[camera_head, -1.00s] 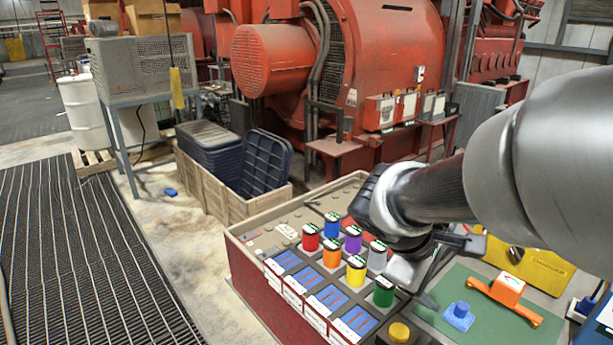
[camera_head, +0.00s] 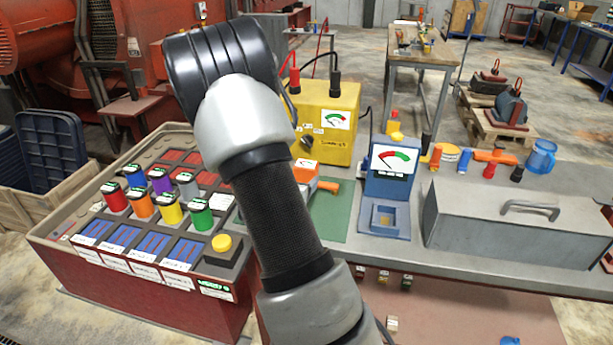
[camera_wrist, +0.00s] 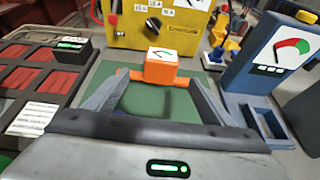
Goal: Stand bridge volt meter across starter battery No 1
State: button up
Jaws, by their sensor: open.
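The bridge volt meter is an orange bridge with a small dial on top (camera_wrist: 160,66). It stands on the green mat (camera_wrist: 146,105). In the head view it shows partly behind my arm (camera_head: 327,185). My gripper (camera_wrist: 160,86) is open, its fingers spread left and right on the near side of the meter, with nothing held. In the head view my arm hides the gripper. A dark red cabinet (camera_head: 150,300) carries blue and red panelled bays and several coloured caps. I cannot tell which part is starter battery No 1.
A yellow meter box (camera_head: 345,115) with red and black plugs stands behind the mat. A blue meter stand (camera_head: 390,180) is to its right, then a grey toolbox (camera_head: 510,240). A yellow knob (camera_head: 222,243) sits at the cabinet's right corner.

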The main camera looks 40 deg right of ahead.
jog(key=x, duration=1.1)
jog(key=shift+w+d, duration=0.15)
jog(key=shift+d, duration=0.1)
jog(key=shift+r, duration=0.1)
jog(key=c, duration=1.4)
